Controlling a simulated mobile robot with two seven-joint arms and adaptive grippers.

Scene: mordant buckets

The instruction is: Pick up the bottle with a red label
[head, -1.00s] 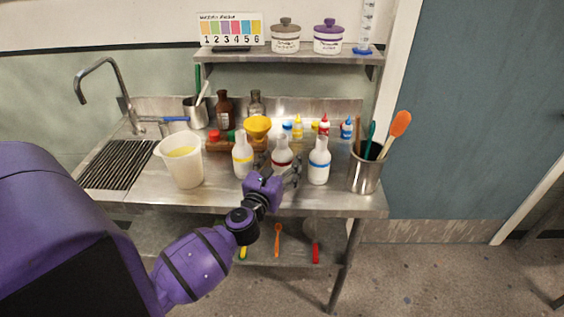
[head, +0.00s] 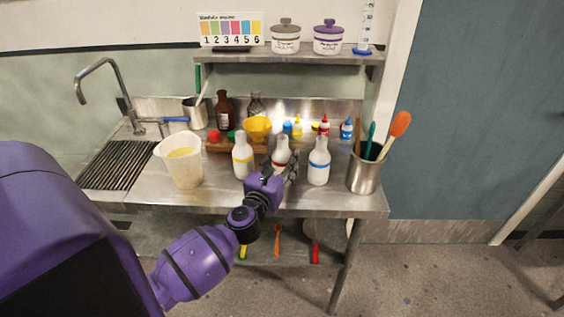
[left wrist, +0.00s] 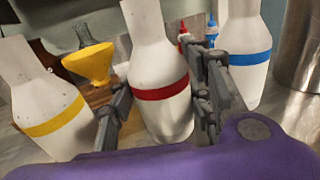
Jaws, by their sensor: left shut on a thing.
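The white bottle with a red label (head: 281,150) stands upright on the steel counter, between a yellow-banded bottle (head: 242,155) and a blue-banded bottle (head: 318,161). My left gripper (head: 279,173) is at this middle bottle, and its purple body hides the bottle's lower part in the head view. In the left wrist view the red-label bottle (left wrist: 157,78) is between the two dark fingers of the left gripper (left wrist: 163,108), which are shut on it around its body. The yellow-banded bottle (left wrist: 47,100) and blue-banded bottle (left wrist: 243,55) stand close on either side. My right gripper is not in view.
A white bucket (head: 181,161) stands to the left, near the sink's drain grid. A steel pot with an orange spatula (head: 365,172) stands at the right. A yellow funnel (head: 257,127), brown bottles and small dropper bottles stand behind. A shelf (head: 290,58) runs above.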

